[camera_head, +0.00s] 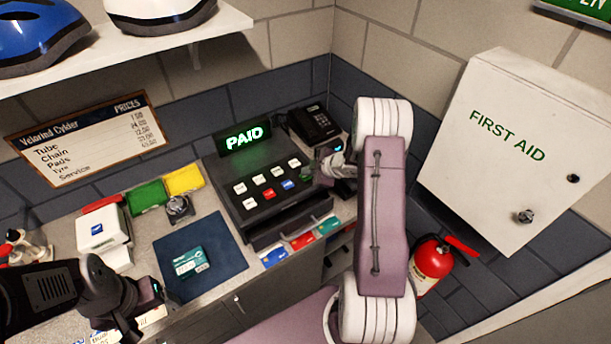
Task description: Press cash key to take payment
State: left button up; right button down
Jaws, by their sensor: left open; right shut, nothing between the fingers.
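The dark cash register (262,210) stands on the counter by the back wall. The drawer (290,222) at the register's front appears to stick out. My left gripper (146,304) is open and empty at the lower left.
A teal box (190,262) lies on a dark blue mat (225,262). A first aid cabinet (520,150) and fire extinguisher (432,262) are at right.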

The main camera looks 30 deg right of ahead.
aim_at(308, 177)
jog(key=shift+r+p, duration=0.6)
notch_tip(308, 177, up, 6)
jog(key=p, duration=0.6)
dwell(0.3)
